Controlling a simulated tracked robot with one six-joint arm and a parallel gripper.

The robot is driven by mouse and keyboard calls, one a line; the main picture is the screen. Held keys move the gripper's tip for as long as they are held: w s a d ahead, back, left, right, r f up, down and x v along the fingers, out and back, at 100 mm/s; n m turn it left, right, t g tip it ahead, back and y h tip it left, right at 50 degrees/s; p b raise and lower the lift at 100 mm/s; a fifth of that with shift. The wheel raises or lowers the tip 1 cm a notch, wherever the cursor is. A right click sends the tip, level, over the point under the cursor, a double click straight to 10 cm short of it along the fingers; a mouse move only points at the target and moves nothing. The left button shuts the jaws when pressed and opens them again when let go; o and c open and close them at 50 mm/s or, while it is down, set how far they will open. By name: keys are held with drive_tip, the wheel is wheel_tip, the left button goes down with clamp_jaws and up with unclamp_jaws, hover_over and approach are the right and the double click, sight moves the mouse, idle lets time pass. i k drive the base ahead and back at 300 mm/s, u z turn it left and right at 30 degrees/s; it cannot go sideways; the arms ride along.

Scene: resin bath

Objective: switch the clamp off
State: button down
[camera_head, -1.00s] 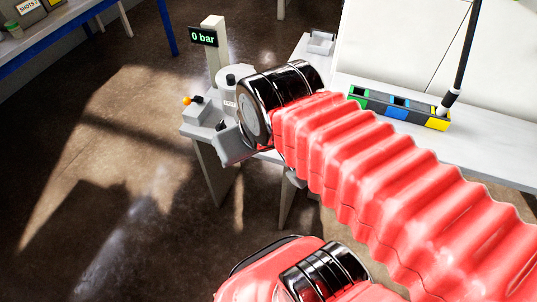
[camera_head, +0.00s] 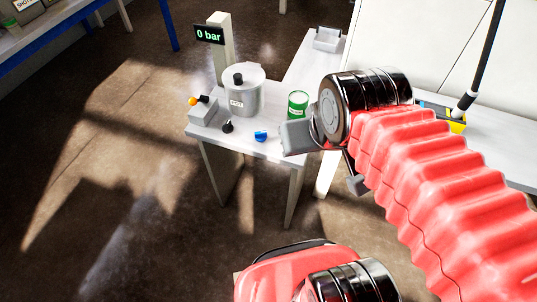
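A small grey box (camera_head: 203,111) with a black lever and an orange knob (camera_head: 193,101) sits at the left end of the small table; it carries no label I can read, and I cannot tell whether it is the clamp's switch. A grey lidded pot (camera_head: 243,97) with a black knob on top stands beside it. A black knob-like part (camera_head: 228,127) and a blue part (camera_head: 261,136) lie in front of the pot. My arm's end is right of these, over the table's right side. A grey part of it (camera_head: 298,137) shows near the blue part; the fingers are not clear.
A display reading 0 bar (camera_head: 209,35) stands on a post behind the pot. A green can (camera_head: 298,104) is close to my wrist. A grey tray (camera_head: 327,39) sits on the bench behind. The floor left of the table is clear.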

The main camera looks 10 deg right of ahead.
sight(260, 136)
drive_tip(key=u, duration=0.3)
drive_tip(key=k, duration=0.85)
drive_tip(key=u, duration=0.6)
drive_tip(key=k, duration=0.5)
drive_tip(key=u, duration=0.55)
drive_tip(key=i, duration=1.5)
drive_tip(key=z, duration=0.35)
